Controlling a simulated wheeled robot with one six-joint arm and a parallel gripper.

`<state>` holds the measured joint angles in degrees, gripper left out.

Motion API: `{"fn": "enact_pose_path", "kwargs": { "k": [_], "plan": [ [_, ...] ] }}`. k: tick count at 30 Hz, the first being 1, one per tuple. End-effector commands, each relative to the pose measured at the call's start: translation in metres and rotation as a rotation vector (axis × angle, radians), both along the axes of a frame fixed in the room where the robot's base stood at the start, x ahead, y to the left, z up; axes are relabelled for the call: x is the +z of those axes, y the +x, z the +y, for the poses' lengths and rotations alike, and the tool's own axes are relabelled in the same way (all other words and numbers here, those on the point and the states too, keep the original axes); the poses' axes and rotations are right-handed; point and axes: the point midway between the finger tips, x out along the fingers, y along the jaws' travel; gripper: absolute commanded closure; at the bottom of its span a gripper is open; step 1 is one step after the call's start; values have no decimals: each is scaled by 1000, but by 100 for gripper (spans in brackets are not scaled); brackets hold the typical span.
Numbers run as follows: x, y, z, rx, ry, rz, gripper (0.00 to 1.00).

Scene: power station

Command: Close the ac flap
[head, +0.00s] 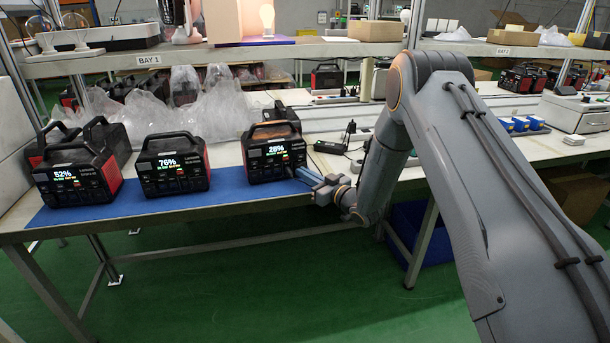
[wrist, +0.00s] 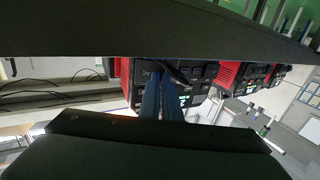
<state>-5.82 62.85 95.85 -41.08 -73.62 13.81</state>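Three black and red power stations stand in a row on a blue mat (head: 215,190). The left one (head: 75,178) reads 52%, the middle one (head: 172,165) 76%, and the right one (head: 272,150) 28%. My gripper (head: 303,172) is at the lower right front of the right station, its blue fingers pointing at the front panel. In the wrist view the fingers (wrist: 161,92) lie close together, with nothing seen held between them, in front of a station's panel (wrist: 190,80). The fingers hide part of that panel. The ac flap cannot be made out clearly, and contact is unclear.
Clear plastic bags (head: 205,105) lie behind the stations. A small black device with a cable (head: 335,146) lies right of the right station. A shelf (head: 200,57) runs above the bench. Small blue boxes (head: 520,124) lie farther right.

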Motion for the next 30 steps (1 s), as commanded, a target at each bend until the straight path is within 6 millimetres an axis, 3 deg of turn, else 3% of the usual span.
{"fn": "enact_pose_path", "kwargs": {
  "k": [30],
  "plan": [
    [1,6,25,-429,1,-1,100]
  ]
}}
